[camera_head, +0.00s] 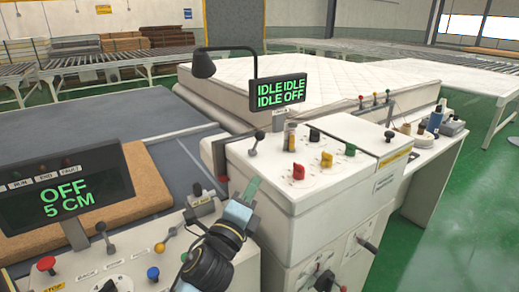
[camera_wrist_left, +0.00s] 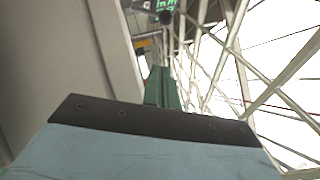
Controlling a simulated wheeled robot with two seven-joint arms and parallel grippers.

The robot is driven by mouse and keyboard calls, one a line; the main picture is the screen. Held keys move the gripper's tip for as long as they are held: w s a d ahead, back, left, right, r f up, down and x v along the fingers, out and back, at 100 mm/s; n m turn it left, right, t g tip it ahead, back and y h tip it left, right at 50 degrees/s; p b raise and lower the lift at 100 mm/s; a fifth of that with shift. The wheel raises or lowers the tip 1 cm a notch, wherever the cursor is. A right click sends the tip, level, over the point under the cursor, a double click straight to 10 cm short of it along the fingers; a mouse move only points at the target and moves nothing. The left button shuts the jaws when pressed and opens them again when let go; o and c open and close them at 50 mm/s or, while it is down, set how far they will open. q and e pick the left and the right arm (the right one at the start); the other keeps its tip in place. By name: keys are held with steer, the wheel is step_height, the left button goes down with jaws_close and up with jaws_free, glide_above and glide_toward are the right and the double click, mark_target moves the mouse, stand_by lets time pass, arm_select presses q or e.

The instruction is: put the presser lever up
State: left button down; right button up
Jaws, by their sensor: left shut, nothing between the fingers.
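My left gripper (camera_head: 252,188) has green fingertips that are shut with nothing between them. It points up beside the white machine cabinet (camera_head: 280,192), at its left side. The shut fingers also show in the left wrist view (camera_wrist_left: 163,88). Several small levers are in the head view: a dark-knobbed lever (camera_head: 253,143) on the cabinet's left corner, a grey-knobbed lever (camera_head: 104,236) on the left console and a yellow-knobbed lever (camera_head: 164,241) beside it. The labels are too small to tell which is the presser lever. My right gripper is not in view.
A display reading OFF 5 CM (camera_head: 68,192) stands on the left console. A white mattress (camera_head: 350,75) lies behind. Red, yellow, green and black knobs sit on the cabinet top.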

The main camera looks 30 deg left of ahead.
arm_select(q)
steer(key=p, duration=0.1)
glide_toward(257, 141)
steer(key=w+d, duration=0.2)
steer(key=w+d+r, duration=0.1)
steer(key=w+d, duration=0.1)
steer(key=shift+w+d, duration=0.2)
steer(key=shift+d, duration=0.05)
steer(key=shift+w+a+r+p, duration=0.15)
steer(key=shift+w+a+r, duration=0.1)
steer(key=shift+a, duration=0.25)
steer(key=shift+w+a+r+p, duration=0.15)
steer(key=shift+w+a+r, duration=0.1)
steer(key=shift+a, duration=0.25)
steer(key=shift+w+a+r, duration=0.2)
steer(key=shift+w+a, duration=0.1)
steer(key=shift+a, duration=0.2)
